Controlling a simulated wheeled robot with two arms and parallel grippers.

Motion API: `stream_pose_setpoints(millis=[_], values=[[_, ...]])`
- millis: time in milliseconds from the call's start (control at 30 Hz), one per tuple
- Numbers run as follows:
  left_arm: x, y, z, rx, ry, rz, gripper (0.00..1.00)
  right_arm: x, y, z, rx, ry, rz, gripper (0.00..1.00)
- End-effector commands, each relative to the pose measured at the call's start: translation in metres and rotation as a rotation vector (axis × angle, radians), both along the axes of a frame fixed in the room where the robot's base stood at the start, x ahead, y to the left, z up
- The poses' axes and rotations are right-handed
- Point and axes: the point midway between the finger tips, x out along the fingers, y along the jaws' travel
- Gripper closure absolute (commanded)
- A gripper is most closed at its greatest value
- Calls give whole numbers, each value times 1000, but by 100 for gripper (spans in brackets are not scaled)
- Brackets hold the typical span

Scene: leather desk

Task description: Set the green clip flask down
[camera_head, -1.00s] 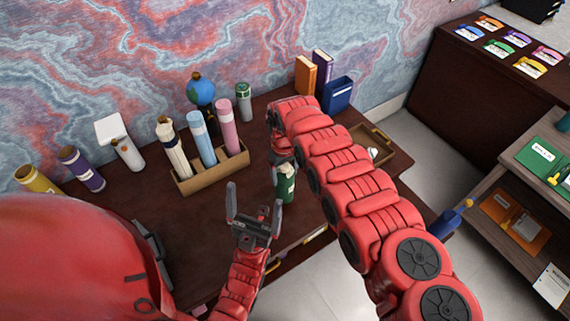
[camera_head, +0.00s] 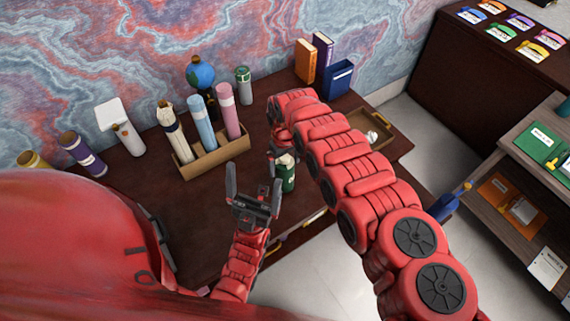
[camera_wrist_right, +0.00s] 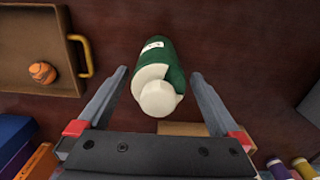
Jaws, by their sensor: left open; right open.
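The green clip flask (camera_head: 287,177), dark green with a whitish top, appears to stand on the brown desk near its front edge. In the right wrist view the flask (camera_wrist_right: 174,58) shows its pale cap towards the camera. My right gripper (camera_wrist_right: 159,75) is open, with one finger on each side of the flask and visible gaps to both. In the head view my right gripper (camera_head: 281,150) is just behind the flask, partly hidden by my arm. My left gripper (camera_head: 254,187) is open and empty, left of and in front of the flask.
A wooden holder (camera_head: 214,160) with several rolls stands left of the flask. A globe (camera_head: 200,74) and a grey-green flask (camera_head: 243,80) are behind it. A wooden tray (camera_head: 378,118) with a handle lies to the right. Books (camera_head: 306,62) stand at the back.

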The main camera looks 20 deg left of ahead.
Motion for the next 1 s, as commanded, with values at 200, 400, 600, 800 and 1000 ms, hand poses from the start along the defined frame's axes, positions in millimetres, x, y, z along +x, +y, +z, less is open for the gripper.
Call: stream_pose_setpoints(millis=[200,400,600,800,1000], values=[[0,0,-10,0,0,0,0,1,-1,23,-4,-3,1,0],[0,0,-25,0,0,0,0,3,-1,54,-2,-7,0,0],[0,0,-39,0,0,0,0,2,-1,85,-2,-6,-3,0],[0,0,-31,0,0,0,0,1,-1,110,-2,-2,-1,0],[0,0,-31,0,0,0,0,0,-1,114,-1,-2,-1,0]])
